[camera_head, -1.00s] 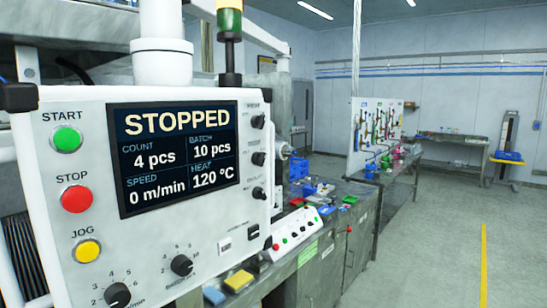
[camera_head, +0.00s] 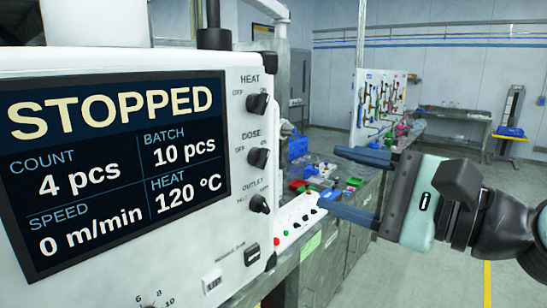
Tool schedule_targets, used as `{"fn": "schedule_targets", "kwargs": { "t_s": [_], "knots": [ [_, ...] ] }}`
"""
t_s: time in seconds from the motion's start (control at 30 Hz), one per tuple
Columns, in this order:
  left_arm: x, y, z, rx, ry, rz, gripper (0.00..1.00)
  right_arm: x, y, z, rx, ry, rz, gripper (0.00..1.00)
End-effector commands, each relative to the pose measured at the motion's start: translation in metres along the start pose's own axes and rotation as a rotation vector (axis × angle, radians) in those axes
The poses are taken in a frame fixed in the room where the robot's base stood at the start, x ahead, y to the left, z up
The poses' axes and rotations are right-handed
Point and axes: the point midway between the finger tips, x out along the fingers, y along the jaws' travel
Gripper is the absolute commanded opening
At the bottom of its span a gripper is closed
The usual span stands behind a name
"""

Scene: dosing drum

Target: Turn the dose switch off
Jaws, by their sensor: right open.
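The dose switch (camera_head: 258,158) is a black rotary knob under the label DOSE on the right part of the white control panel (camera_head: 225,235). OFF is printed to its left; its pointer looks turned to the right, but the exact angle is hard to tell. My right gripper (camera_head: 330,178) is open and empty, to the right of the switch and apart from it. Its two dark blue fingers point left toward the panel, one above the other. My left gripper is not in view.
The heat knob (camera_head: 257,104) is just above the dose switch and the outlet knob (camera_head: 259,204) just below. The display (camera_head: 112,170) reads STOPPED, heat 120 °C. A button box (camera_head: 298,222) and workbench (camera_head: 335,240) lie behind the gripper's lower finger.

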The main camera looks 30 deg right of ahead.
Motion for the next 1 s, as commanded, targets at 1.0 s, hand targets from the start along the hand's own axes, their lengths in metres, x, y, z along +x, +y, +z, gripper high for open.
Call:
{"fn": "schedule_targets", "kwargs": {
  "t_s": [1.0],
  "knots": [
    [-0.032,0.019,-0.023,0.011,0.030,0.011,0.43,0.124,0.000,-0.003,0.000,0.004,-0.002,0.61]
  ]
}}
